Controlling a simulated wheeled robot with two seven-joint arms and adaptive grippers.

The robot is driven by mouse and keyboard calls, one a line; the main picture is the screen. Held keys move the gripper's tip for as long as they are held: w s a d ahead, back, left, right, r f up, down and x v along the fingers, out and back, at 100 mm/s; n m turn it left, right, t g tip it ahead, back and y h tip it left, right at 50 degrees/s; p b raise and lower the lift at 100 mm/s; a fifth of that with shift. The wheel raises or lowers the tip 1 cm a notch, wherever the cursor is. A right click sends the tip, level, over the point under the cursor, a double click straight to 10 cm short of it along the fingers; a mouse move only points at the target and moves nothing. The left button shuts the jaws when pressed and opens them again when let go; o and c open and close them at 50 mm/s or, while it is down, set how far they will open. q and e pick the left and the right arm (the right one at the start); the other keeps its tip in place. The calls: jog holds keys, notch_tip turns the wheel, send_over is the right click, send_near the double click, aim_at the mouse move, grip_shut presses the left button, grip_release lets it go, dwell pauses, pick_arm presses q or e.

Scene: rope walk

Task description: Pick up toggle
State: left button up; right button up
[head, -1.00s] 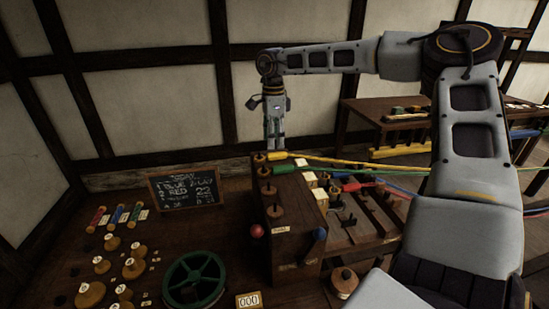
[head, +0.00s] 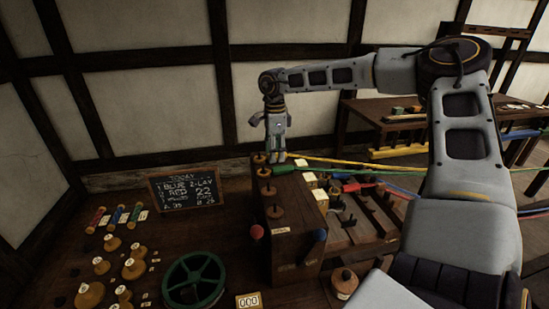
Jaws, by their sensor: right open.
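My right gripper (head: 276,158) hangs fingers-down over the far end of the wooden block (head: 297,258), where the yellow rope (head: 345,164) ends. Its fingers are open, one each side of a small gap, and hide the yellow rope's end piece. I cannot tell whether they touch it. No part is labelled as the toggle; the coloured rope-end pieces may be such toggles. A green end piece (head: 287,170) lies just nearer than the fingers, beside a round wooden knob (head: 264,172). A red end piece (head: 352,187) lies farther right. My left gripper is not in view.
A chalkboard (head: 186,190) stands left of the block. Wooden bobbins (head: 134,268), coloured spools (head: 99,219) and a green wheel (head: 194,280) lie on the left. A second table (head: 370,110) is behind.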

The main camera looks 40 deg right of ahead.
jog(key=shift+f, duration=0.4)
jog(key=c, duration=1)
